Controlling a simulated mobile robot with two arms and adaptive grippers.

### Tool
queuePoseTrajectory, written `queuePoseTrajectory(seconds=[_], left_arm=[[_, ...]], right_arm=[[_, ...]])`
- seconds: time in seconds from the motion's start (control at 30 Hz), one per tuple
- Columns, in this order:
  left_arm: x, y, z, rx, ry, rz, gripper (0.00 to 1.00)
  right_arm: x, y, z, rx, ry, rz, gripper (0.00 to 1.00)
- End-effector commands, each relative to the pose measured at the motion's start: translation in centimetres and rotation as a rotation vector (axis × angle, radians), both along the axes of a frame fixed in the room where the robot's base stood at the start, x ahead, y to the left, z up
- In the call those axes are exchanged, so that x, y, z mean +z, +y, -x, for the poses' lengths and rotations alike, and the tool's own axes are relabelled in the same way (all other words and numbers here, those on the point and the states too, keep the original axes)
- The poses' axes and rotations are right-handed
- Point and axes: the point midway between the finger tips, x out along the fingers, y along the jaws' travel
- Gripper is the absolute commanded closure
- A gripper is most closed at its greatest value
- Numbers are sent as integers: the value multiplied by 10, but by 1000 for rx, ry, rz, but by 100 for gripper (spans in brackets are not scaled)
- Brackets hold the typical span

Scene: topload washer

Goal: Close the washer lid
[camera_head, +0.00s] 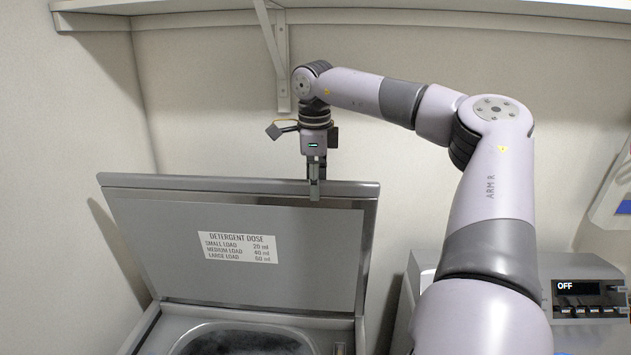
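The grey washer lid (175,235) stands raised, close to upright, at the back of the washer (145,328). Its inner face, with a detergent dose label (238,247), is toward me. The opening with the drum (240,340) shows below it, cut off by the bottom of the picture. My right gripper (315,190) points down at the lid's top edge, right of its middle. My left gripper is not in view.
A wall shelf (400,14) with a bracket (277,55) runs above my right arm. A second machine (572,268) with a panel reading OFF stands at the right. Walls close in behind and to the left of the lid. The space in front of the lid's left half is clear.

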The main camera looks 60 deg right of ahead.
Motion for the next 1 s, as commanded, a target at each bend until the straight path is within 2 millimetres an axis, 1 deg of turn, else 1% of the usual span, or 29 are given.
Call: queuePoseTrajectory(seconds=[0.07,0.6,1.0], left_arm=[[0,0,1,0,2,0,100],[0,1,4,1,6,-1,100],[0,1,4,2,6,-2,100]], right_arm=[[0,0,0,0,0,0,63],[1,0,0,0,0,0,99],[1,0,0,0,0,0,100]])
